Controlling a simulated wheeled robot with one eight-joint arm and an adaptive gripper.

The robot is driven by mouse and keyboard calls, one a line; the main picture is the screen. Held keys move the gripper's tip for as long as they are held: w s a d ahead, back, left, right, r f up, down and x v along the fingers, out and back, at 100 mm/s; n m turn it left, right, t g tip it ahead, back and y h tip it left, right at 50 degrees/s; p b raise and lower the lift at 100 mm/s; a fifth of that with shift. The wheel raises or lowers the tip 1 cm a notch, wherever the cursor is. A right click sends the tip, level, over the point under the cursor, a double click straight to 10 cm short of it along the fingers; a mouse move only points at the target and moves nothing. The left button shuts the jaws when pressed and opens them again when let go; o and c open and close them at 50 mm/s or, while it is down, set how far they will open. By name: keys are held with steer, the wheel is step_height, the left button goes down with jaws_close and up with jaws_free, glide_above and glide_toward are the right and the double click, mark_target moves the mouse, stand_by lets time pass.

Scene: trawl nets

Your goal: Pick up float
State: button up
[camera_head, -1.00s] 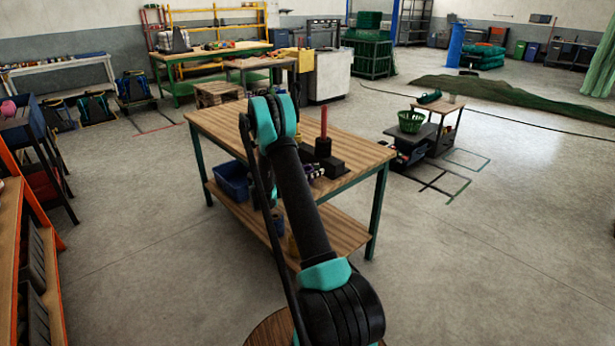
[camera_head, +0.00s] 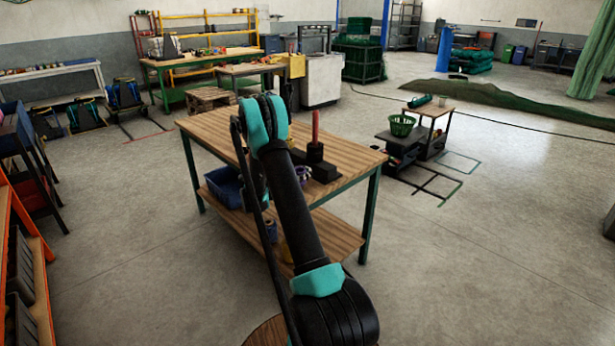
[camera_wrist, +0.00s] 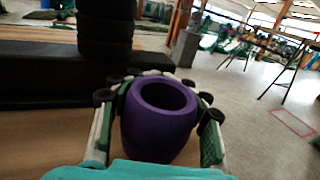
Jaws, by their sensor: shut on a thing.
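The float is a purple, barrel-shaped piece with a hole through it (camera_wrist: 160,130), held between the fingers of my gripper (camera_wrist: 158,110) in the wrist view. The fingers close on it from both sides, and its open end faces up in that view. In the head view a small part of the purple float (camera_head: 303,173) shows beside my arm, close to the black block on the wooden table (camera_head: 345,152). My arm hides most of my gripper there. I cannot tell whether the float touches the tabletop.
A black block with a dark round post and red rod (camera_head: 315,150) stands on the table, close behind the float. A blue bin (camera_head: 224,187) sits on the lower shelf. A low stand with a green basket (camera_head: 402,126) is at right. Open floor surrounds the table.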

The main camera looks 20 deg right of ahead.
step_height(320, 180, up, 18)
steer(key=shift+r, duration=0.2)
stand_by(0.5)
